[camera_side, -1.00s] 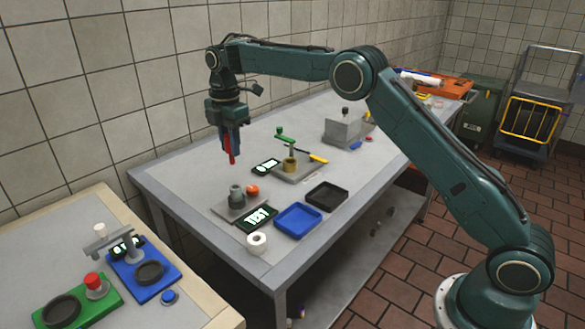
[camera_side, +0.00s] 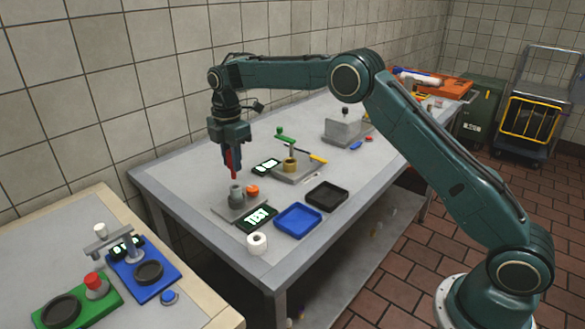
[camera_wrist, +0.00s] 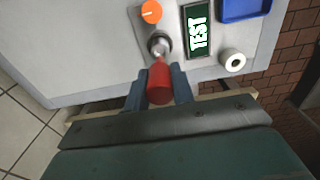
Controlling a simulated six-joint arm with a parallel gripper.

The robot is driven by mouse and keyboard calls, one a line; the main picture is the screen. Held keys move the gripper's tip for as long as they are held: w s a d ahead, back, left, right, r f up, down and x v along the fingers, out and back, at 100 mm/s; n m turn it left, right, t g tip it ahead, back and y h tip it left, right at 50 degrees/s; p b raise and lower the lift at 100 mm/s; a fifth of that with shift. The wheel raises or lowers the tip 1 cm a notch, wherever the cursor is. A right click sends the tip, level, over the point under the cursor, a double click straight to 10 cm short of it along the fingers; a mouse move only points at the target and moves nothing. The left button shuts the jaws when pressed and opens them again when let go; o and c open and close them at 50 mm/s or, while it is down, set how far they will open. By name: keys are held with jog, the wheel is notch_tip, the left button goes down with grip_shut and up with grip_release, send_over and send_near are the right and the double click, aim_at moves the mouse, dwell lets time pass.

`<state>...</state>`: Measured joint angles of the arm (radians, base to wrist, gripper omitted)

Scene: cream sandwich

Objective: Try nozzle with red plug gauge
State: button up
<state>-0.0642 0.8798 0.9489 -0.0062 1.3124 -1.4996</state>
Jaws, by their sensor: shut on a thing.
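My gripper (camera_side: 231,168) is shut on the red plug gauge (camera_side: 233,172) and holds it pointing down. The gauge also shows between the fingers in the wrist view (camera_wrist: 159,84). The grey nozzle (camera_side: 236,194) stands upright on a grey base plate (camera_side: 222,208) with an orange knob (camera_side: 252,190) beside it. The gauge is just above the nozzle in the side view; whether its tip touches the nozzle I cannot tell. In the wrist view the nozzle (camera_wrist: 158,43) is just beyond the gauge. A sign reading TEST (camera_side: 257,217) lies next to the plate.
A blue tray (camera_side: 298,222) and a black tray (camera_side: 326,195) lie to the right. A white roll (camera_side: 257,243) is near the front edge. A second fixture with a brass-coloured part (camera_side: 290,165) and green-topped handle (camera_side: 280,130) stands behind. A lower side table (camera_side: 75,240) is at left.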

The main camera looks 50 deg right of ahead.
aim_at(234, 178)
jog(key=shift+f, duration=0.8)
jog(key=shift+f, duration=1.75)
dwell(3.6)
jog(key=shift+r, duration=0.15)
jog(key=shift+r, duration=3.45)
